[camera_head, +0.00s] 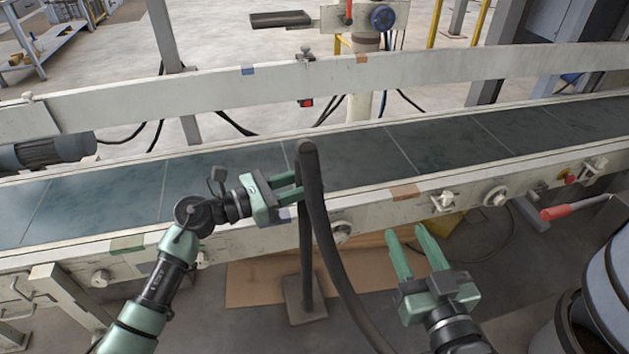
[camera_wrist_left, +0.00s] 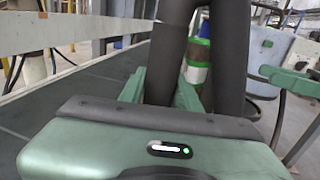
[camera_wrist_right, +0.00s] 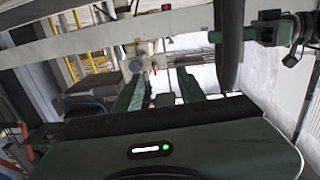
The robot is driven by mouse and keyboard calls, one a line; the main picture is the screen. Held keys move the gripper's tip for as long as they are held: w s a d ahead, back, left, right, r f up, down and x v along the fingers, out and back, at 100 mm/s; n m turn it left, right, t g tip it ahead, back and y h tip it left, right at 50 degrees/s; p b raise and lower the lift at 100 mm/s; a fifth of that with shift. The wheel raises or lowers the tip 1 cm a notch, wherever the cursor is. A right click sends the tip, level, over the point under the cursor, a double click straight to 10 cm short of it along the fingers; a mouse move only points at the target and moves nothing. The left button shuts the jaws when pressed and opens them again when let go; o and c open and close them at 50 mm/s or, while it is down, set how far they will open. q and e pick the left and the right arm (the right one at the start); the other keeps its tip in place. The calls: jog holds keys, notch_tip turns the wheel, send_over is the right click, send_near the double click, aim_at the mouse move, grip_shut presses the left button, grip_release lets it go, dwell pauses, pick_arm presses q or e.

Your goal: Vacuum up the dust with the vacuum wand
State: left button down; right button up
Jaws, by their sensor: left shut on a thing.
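The vacuum wand (camera_head: 306,255) is a dark upright tube in front of the conveyor. Its flat foot (camera_head: 304,312) is low, at the floor by a tan sheet. A dark hose (camera_head: 335,270) bends over from its top and runs down toward the front. My left gripper (camera_head: 296,188) is shut on the wand's upper part; the dark tubes also fill the middle of the left wrist view (camera_wrist_left: 170,50). My right gripper (camera_head: 404,231) is open and empty, to the right of the hose. I cannot clearly make out the dust.
The conveyor belt (camera_head: 235,165) with its pale frame crosses behind the wand. A tan sheet (camera_head: 255,285) lies on the floor below it. A red handle (camera_head: 575,207) sticks out at the right, near a grey drum (camera_head: 610,270). A motor (camera_head: 45,151) is at the left.

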pick_arm(q)
jog(key=w+b+v, duration=0.1)
jog(key=b+v, duration=0.1)
jog(key=v, duration=0.6)
jog(key=shift+a+r, duration=0.2)
jog(key=shift+a, duration=0.45)
pick_arm(e)
jog(key=s+r+t+y, duration=0.2)
jog(key=r+t, duration=0.5)
jog(key=r, duration=0.4)
jog(key=shift+s+a, duration=0.3)
jog(key=shift+s, duration=0.25)
